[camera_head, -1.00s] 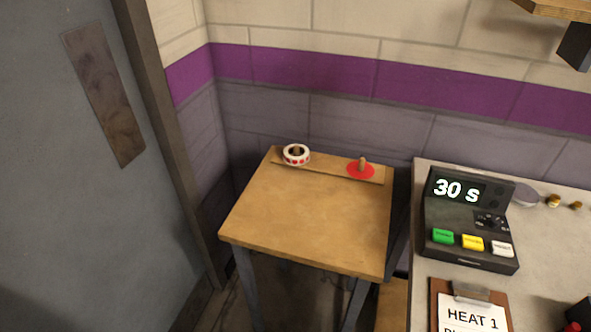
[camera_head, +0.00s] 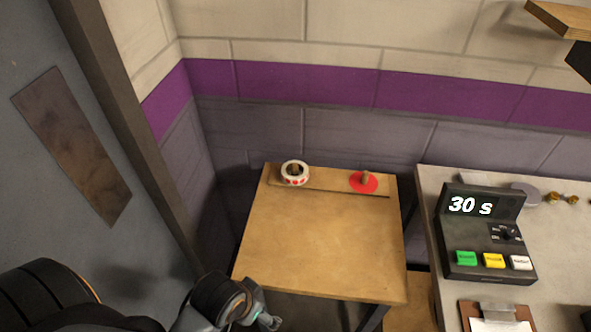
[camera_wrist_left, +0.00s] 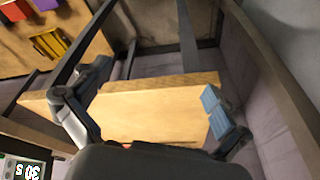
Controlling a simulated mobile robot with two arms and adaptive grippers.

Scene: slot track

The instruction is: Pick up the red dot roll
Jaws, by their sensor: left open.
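The red dot roll (camera_head: 294,173), a white ring with red dots, sits around a wooden peg at the back left of the small wooden table (camera_head: 320,245). My left gripper (camera_head: 262,318) has come in at the bottom of the head view, near the table's front left corner, well short of the roll. In the left wrist view my left gripper (camera_wrist_left: 143,105) is open and empty, with the wooden top (camera_wrist_left: 150,112) showing between its fingers. The roll cannot be made out in the wrist view. My right gripper is not in view.
A red disc (camera_head: 363,182) sits around a second peg at the back right of the table. A grey counter (camera_head: 430,205) with a 30 s timer (camera_head: 487,235) stands to the right. Walls close in the back and left. The table's middle is bare.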

